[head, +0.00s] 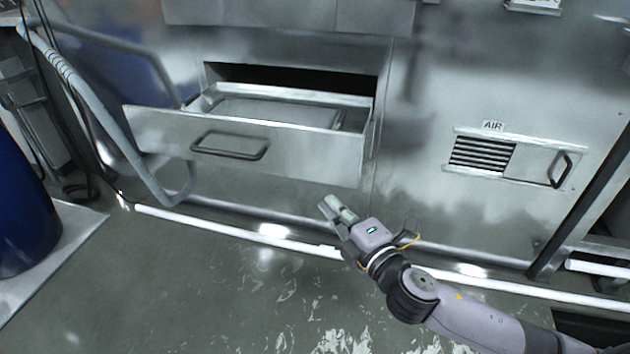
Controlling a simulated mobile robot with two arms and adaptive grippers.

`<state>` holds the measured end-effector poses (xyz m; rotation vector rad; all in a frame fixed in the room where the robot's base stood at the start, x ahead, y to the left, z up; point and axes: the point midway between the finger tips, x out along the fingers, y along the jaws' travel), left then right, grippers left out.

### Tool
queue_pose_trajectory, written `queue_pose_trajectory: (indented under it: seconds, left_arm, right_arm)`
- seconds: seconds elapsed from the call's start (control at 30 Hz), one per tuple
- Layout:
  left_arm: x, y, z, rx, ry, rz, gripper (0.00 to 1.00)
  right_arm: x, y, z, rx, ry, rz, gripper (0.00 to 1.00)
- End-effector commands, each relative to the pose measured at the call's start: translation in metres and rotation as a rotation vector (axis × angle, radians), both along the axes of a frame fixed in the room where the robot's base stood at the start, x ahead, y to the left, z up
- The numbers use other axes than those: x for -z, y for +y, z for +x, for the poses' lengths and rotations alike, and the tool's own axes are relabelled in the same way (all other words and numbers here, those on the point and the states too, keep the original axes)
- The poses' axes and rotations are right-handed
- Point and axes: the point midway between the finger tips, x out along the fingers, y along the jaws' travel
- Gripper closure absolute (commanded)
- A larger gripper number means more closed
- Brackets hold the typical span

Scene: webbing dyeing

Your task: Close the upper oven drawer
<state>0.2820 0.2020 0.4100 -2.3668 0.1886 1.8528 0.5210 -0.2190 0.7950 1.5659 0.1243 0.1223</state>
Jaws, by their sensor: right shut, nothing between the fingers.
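A metal drawer (245,145) with a dark bar handle (229,146) stands pulled out of the steel oven front (415,150) in the head view. Its inside shows a shallow metal tray floor, and the dark opening (290,78) shows behind it. My right gripper (337,210) is shut and empty. In the picture it is below the drawer's right lower corner, apart from the handle. How far it is from the drawer front is hard to tell. My left gripper is not in view.
A vent panel marked AIR (483,153) with a small handle is at the right. A pale hose (110,125) runs down at the left, near a blue barrel (22,200). A white pipe (235,230) runs along the floor. The floor (180,300) in front is clear.

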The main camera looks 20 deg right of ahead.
Motion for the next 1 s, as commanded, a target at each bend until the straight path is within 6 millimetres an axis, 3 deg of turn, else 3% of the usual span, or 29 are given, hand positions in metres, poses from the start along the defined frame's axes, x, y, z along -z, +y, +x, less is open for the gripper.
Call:
queue_pose_trajectory:
  seconds: [0.17,0.6,0.8,1.0]
  left_arm:
    - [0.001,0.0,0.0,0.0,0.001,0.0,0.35]
    - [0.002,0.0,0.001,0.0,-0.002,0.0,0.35]
    - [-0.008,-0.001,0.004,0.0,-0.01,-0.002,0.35]
    - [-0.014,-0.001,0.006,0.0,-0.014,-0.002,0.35]
  right_arm:
    - [-0.004,0.003,0.019,0.0,-0.006,0.0,1.0]
    - [-0.002,0.012,0.104,0.002,-0.004,-0.002,1.0]
    - [-0.001,-0.004,0.123,0.001,-0.001,-0.001,1.0]
    - [-0.002,-0.008,0.129,0.0,-0.002,0.001,1.0]
